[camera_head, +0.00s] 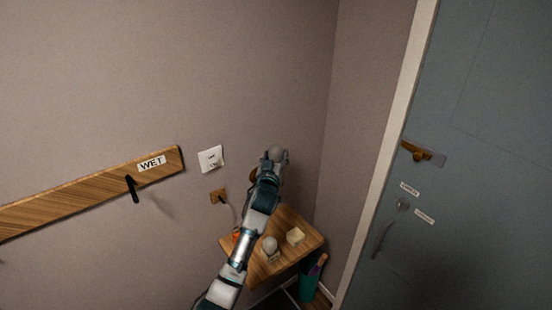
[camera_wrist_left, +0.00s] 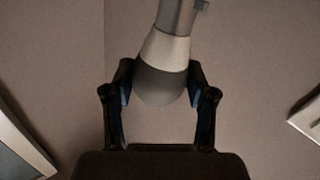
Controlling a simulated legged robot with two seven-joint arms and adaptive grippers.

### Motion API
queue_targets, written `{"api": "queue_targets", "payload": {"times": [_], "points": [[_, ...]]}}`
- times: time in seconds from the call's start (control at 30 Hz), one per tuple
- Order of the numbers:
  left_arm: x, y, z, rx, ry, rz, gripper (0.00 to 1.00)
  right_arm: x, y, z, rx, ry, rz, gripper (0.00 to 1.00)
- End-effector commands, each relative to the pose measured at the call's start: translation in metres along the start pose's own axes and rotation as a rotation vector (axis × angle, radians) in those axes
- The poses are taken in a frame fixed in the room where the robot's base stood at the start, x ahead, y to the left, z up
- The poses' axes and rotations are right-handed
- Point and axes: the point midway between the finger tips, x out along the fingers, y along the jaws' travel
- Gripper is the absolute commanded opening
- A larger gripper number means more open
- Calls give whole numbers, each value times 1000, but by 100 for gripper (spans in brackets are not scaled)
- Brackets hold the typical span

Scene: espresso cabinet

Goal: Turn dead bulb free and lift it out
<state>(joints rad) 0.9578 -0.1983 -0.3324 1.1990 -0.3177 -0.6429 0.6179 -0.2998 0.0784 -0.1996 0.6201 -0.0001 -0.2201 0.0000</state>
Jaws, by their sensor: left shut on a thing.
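The bulb (camera_wrist_left: 160,85), with a dull grey dome and a paler neck, is between the fingers of my left gripper (camera_wrist_left: 160,88) in the left wrist view. The fingers are shut on its sides. Its neck runs up into a grey cylindrical holder (camera_wrist_left: 178,16) at the top edge; whether the thread is still engaged cannot be told. In the head view my left gripper (camera_head: 273,157) is raised by the wall, with the grey bulb (camera_head: 277,151) at its tip. A second, pale bulb (camera_head: 270,244) stands on the wooden corner shelf (camera_head: 312,244). My right gripper is not in view.
A small cream block (camera_head: 295,236) and an orange-red object (camera_head: 236,235), partly behind my arm, are on the shelf. A teal bin (camera_head: 309,286) stands below; a blue-grey door (camera_head: 480,130) is at right.

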Motion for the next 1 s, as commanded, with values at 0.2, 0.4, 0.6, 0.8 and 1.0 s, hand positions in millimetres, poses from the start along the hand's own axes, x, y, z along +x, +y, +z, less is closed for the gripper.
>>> {"api": "queue_targets", "payload": {"times": [0.2, 0.4, 0.6, 0.8, 1.0], "points": [[0, 2, -12, -1, 1, 0, 21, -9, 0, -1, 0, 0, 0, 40], [0, 4, -20, -1, 1, 0, 21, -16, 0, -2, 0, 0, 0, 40], [0, 6, -29, -1, 1, 0, 21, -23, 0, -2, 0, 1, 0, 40], [0, 7, -36, 0, 0, 0, 21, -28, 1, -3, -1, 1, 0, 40], [0, 7, -35, 0, 0, 0, 21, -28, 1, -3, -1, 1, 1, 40]]}}
